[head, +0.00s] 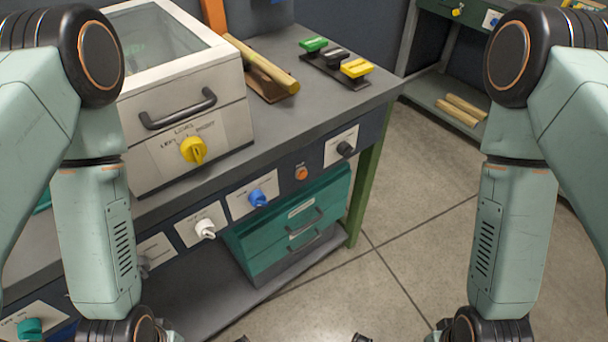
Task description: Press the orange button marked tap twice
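The small round orange button (302,173) sits on the dark front panel of the workbench, between the blue knob and the black knob. A small label is just above it, too small to read. Nothing covers or touches the button. My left arm comes down at the left and my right arm at the right. Only slivers of my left gripper (240,339) and my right gripper (361,338) show at the bottom edge, well below the button and apart from it. Their fingers are mostly cut off, so their opening is hidden.
Nearby on the panel are a blue knob (257,197), a white knob (205,228) and a black knob (346,149). A lidded box (185,125) with a yellow knob (193,149) stands on the bench (300,105). Floor at right is clear.

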